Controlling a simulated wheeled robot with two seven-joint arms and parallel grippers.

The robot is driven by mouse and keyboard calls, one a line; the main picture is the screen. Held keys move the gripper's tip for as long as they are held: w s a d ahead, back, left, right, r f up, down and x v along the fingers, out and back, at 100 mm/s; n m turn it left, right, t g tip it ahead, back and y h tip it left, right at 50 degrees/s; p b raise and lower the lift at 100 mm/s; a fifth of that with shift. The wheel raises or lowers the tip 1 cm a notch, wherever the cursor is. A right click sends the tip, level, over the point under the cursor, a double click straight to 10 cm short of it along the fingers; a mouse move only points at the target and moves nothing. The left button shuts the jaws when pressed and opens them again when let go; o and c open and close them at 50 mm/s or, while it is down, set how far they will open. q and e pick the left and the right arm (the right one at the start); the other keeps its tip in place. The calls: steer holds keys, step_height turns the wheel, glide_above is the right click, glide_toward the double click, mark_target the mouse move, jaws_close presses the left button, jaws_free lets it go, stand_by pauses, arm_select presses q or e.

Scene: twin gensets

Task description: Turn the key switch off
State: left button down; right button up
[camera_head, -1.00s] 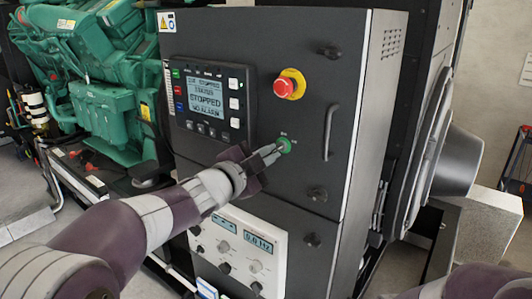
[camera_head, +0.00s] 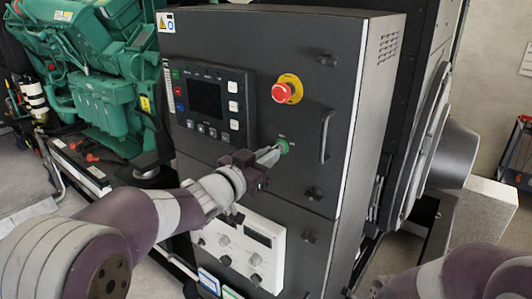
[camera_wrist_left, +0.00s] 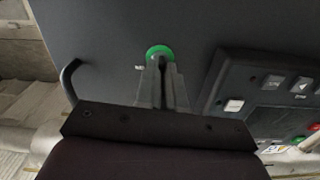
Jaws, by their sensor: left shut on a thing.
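The green key switch (camera_head: 283,146) is on the front of the dark control cabinet, below the red emergency stop button (camera_head: 284,91). My left gripper (camera_head: 270,156) is at the switch, with its fingers shut on the key. In the left wrist view the green switch collar (camera_wrist_left: 160,52) shows just beyond the fingertips of the left gripper (camera_wrist_left: 161,70). The key itself is mostly hidden between the fingers. The controller screen (camera_head: 204,98) is dark and blank. Part of my right arm shows at the lower right; its gripper is out of view.
A cabinet door handle (camera_head: 327,135) stands out to the right of the switch. A white lower panel (camera_head: 240,244) with knobs and a blank display sits below my left wrist. A green engine (camera_head: 100,70) is at the left.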

arm_select(q)
steer(key=shift+r+n, duration=0.4)
steer(key=shift+n, duration=0.2)
steer(key=c, duration=1.2)
jaws_free()
steer(key=shift+c, duration=0.2)
steer(key=shift+d+f, duration=0.1)
steer(key=shift+f, duration=0.15)
steer(key=b+v, duration=0.4)
steer(key=v, duration=0.8)
steer(key=shift+s+a, duration=0.2)
